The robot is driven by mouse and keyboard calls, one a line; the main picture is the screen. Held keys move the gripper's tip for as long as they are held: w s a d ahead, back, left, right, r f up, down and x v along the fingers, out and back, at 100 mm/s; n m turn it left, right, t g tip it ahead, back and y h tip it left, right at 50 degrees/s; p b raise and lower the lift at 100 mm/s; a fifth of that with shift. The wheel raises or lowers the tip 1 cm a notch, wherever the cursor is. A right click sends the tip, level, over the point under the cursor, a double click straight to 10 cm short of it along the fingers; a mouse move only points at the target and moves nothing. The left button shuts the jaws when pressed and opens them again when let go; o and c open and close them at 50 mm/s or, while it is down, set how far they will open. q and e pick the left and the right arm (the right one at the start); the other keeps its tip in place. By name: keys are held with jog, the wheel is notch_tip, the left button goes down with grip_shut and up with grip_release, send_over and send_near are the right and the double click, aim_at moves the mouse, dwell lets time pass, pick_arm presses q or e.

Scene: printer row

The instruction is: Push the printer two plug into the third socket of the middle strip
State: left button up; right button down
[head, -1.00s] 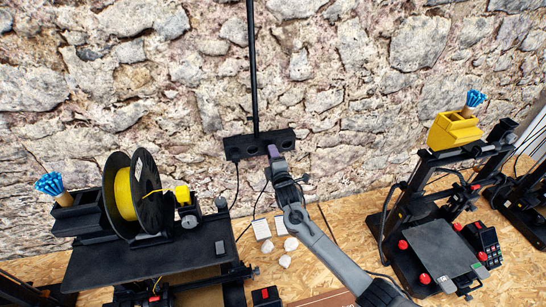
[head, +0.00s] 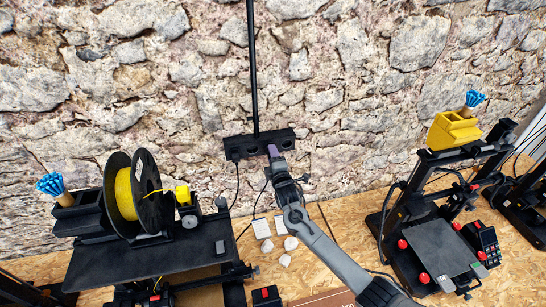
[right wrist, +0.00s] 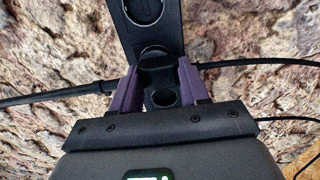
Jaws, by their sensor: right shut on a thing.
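The black middle strip (head: 238,147) is on the stone wall at the foot of a black vertical conduit. My right gripper (head: 273,150) is at the right part of its face. In the right wrist view its purple fingers (right wrist: 158,88) are shut on a dark plug (right wrist: 156,76), in line with the strip (right wrist: 173,18). A round socket (right wrist: 144,10) shows beyond the plug, and part of another ring shows just behind it. The plug hides its own contact with the strip, so I cannot tell how deep it sits. My left gripper is not in view.
Black cables (right wrist: 50,97) run off both sides of the fingers. Another cable (head: 237,185) hangs from the strip's left end. A printer with a yellow spool (head: 124,195) stands left, another printer (head: 440,250) right. Small white items (head: 284,260) lie on the wooden bench between them.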

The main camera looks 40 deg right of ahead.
jog(key=shift+w+d+b, duration=0.2)
jog(key=shift+w+b, duration=0.25)
jog(key=shift+w, duration=0.1)
jog(key=shift+c, duration=2.4)
grip_release()
jog(key=shift+s, duration=0.15)
jog(key=v, duration=1)
jog(key=shift+s+b, duration=0.25)
jog(key=shift+b, duration=0.05)
jog(key=shift+a, duration=0.15)
